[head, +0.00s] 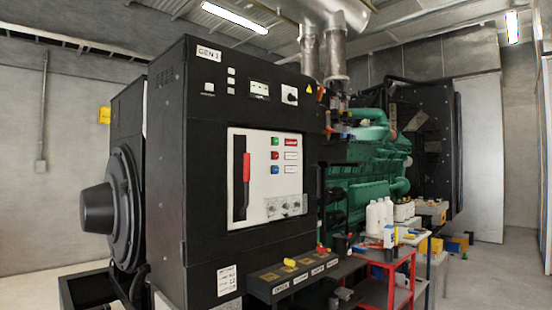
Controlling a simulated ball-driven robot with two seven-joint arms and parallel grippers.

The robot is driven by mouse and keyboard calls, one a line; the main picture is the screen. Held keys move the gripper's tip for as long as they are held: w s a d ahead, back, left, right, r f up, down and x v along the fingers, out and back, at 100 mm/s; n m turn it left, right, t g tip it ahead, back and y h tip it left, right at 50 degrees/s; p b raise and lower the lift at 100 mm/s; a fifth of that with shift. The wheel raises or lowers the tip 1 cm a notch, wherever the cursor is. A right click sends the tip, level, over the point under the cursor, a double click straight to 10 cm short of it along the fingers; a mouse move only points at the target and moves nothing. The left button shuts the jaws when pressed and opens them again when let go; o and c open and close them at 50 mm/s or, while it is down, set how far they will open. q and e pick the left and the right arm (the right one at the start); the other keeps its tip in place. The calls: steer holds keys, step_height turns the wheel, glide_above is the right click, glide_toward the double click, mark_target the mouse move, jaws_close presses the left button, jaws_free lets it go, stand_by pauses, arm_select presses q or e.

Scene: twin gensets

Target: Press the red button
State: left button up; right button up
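The red button (275,155) is a small red square on the white panel (262,195) set into the front of the black genset cabinet. A green button (275,141) sits right above it and a blue button (275,170) right below it. Small labels stand to the right of the buttons, the top one red. A red lever handle (247,167) stands in a dark slot to the left of the buttons. Neither of my grippers is in view. Nothing covers the red button.
The black cabinet (225,100) is marked GEN 1. A dark box with labelled tops (290,276) juts out below the panel. A red-framed cart (385,262) with white bottles (376,217) stands to the right. Open floor (495,270) lies at the far right.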

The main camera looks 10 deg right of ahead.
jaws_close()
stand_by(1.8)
